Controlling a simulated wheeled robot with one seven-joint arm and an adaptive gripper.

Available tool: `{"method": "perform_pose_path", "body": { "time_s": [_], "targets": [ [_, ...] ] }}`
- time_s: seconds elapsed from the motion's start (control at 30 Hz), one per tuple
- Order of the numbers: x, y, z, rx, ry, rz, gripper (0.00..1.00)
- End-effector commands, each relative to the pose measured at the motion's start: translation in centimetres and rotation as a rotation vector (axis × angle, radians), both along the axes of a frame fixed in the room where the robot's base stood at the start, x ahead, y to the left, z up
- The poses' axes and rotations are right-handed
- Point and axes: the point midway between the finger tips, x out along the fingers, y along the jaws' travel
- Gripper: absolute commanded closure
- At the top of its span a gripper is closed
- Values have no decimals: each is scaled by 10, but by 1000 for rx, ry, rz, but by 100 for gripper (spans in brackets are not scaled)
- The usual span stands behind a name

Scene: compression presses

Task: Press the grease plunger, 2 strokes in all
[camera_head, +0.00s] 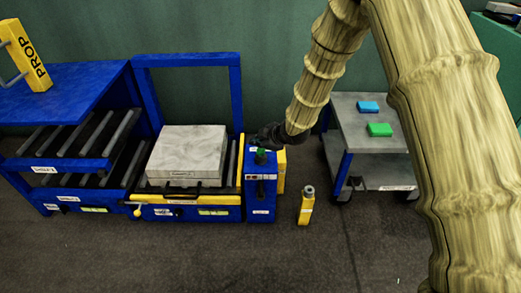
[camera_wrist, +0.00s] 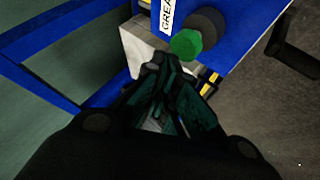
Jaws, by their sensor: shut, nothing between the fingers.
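The grease plunger is a green knob (camera_wrist: 187,43) on a dark round collar, beside a white label reading "GREA" in the wrist view. In the head view its green top (camera_head: 260,156) shows on top of the blue post (camera_head: 261,205) at the right end of the press. My gripper (camera_head: 264,141) is at the top of this post, close to the plunger. In the wrist view my gripper's fingertips (camera_wrist: 165,65) are together and empty, just below and left of the knob. I cannot tell whether they touch it.
A grey slab (camera_head: 187,150) lies on the press bed left of the post. A yellow bottle (camera_head: 306,205) stands on the floor to the right. A yellow PROP (camera_head: 25,55) stands on the left blue rack.

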Motion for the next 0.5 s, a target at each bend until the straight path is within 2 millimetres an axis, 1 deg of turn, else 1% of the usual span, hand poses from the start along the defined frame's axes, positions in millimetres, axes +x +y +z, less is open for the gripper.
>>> {"method": "perform_pose_path", "body": {
  "time_s": [0.17, 0.5],
  "targets": [
    [0, 0, 3, 0, 0, 0, 100],
    [0, 0, 29, 0, 0, 0, 100]
  ]
}}
